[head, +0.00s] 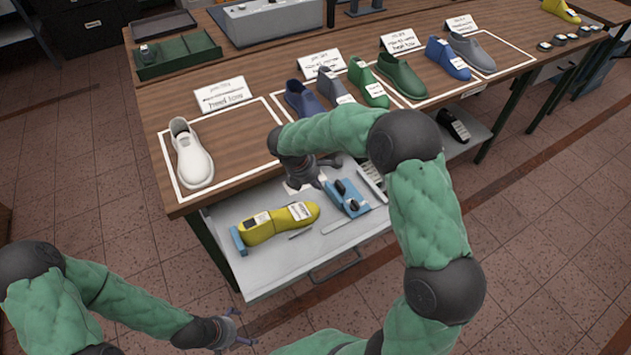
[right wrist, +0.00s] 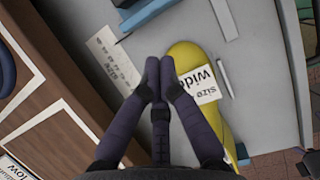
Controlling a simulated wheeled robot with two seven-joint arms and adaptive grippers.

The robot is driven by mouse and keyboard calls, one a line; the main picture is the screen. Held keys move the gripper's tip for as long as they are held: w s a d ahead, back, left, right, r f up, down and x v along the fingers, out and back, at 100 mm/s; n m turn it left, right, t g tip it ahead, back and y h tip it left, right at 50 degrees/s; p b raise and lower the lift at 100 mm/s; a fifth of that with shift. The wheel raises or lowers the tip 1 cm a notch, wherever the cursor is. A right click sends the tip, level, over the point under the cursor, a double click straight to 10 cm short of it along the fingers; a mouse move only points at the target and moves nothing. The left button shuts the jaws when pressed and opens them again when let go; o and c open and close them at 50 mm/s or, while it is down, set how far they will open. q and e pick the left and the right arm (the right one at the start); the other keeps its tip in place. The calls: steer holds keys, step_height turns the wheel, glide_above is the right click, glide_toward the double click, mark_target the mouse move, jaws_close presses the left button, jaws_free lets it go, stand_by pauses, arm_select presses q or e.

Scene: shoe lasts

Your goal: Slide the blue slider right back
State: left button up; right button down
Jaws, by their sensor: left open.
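A small blue block (head: 239,240) stands at the last's left end. I cannot tell for certain which blue piece is the slider. My right gripper (head: 325,173) is over the drawer, beside the knobbed piece. In the right wrist view its fingertips (right wrist: 160,64) are together with nothing seen between them; the yellow last (right wrist: 186,52) is beside them and the blue piece (right wrist: 147,13) is beyond. My left gripper (head: 236,328) is open and empty, low in front of the drawer.
The drawer (head: 265,271) sticks out below the wooden table (head: 240,126). A white shoe last (head: 192,155) and several coloured lasts stand on the table with cards.

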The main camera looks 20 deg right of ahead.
mark_target(343, 186)
steer(key=b+x, duration=0.2)
steer(key=x, duration=0.5)
steer(key=shift+w+d+r+b, duration=0.1)
steer(key=shift+d+r+b, duration=0.1)
steer(key=shift+d, duration=0.4)
steer(key=shift+d+r+b, duration=0.1)
steer(key=shift+d+b, duration=0.1)
steer(key=shift+d, duration=0.4)
steer(key=shift+d+r, duration=0.1)
steer(key=shift+d, duration=0.55)
steer(key=d+p, duration=0.1)
steer(key=d, duration=0.3)
steer(key=shift+w+r, duration=0.1)
steer(key=shift+w, duration=0.05)
steer(key=shift+d, duration=0.45)
steer(key=shift+a, duration=0.1)
